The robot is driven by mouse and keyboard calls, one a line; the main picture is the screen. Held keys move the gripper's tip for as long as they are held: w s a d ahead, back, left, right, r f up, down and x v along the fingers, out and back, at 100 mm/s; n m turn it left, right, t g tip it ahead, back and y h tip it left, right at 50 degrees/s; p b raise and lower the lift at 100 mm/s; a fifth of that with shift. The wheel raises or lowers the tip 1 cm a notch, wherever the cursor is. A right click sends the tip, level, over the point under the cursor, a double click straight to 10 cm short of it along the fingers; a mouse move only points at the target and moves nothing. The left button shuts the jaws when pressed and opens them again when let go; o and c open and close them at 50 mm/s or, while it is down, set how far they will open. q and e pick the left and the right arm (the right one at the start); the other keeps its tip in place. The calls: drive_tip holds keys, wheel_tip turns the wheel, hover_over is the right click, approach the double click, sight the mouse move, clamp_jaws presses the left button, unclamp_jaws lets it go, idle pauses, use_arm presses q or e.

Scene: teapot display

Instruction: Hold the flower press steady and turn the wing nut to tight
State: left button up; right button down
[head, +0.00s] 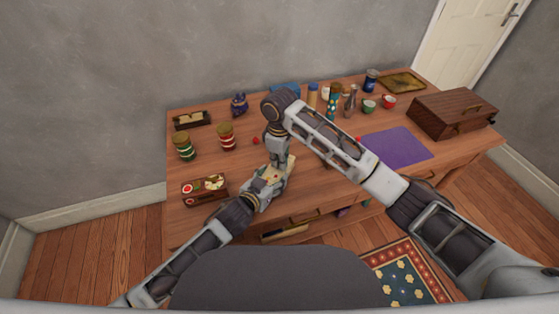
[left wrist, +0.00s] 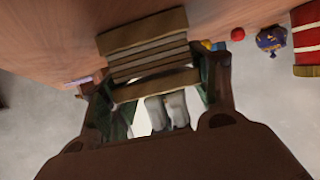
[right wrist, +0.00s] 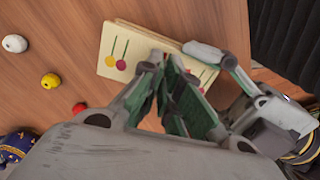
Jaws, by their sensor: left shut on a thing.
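The flower press (head: 271,178) lies on the wooden table near its front edge. In the right wrist view its cream top (right wrist: 117,55) shows painted flowers. In the left wrist view its stacked boards (left wrist: 150,48) show edge-on. My left gripper (head: 262,189) is shut on the press from the front, one finger at each side. My right gripper (head: 279,164) points down over the press, and in the right wrist view its fingers (right wrist: 172,75) are close together at the press top. The wing nut is hidden by these fingers, so I cannot tell whether they grip it.
A purple mat (head: 397,145) and a wooden case (head: 452,113) are to the right. Several bottles and cups stand behind. A small red ball (right wrist: 79,108) lies close to the press.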

use_arm(q)
drive_tip(key=shift+f, duration=0.15)
use_arm(e)
drive_tip(key=m, duration=0.4)
drive_tip(key=shift+a+r, duration=0.1)
drive_tip(key=shift+a, duration=0.05)
use_arm(q)
drive_tip(key=shift+s, duration=0.1)
use_arm(e)
drive_tip(key=m, duration=0.4)
drive_tip(key=shift+s+a, duration=0.1)
use_arm(q)
drive_tip(key=shift+f, duration=0.1)
use_arm(e)
drive_tip(key=m, duration=0.4)
drive_tip(key=shift+r+m, duration=0.1)
drive_tip(key=shift+m, duration=1.6)
use_arm(q)
drive_tip(key=shift+f, duration=0.1)
use_arm(e)
drive_tip(key=c, duration=1.7)
unclamp_jaws()
drive_tip(key=shift+o, duration=0.3)
use_arm(q)
drive_tip(key=shift+r, duration=0.25)
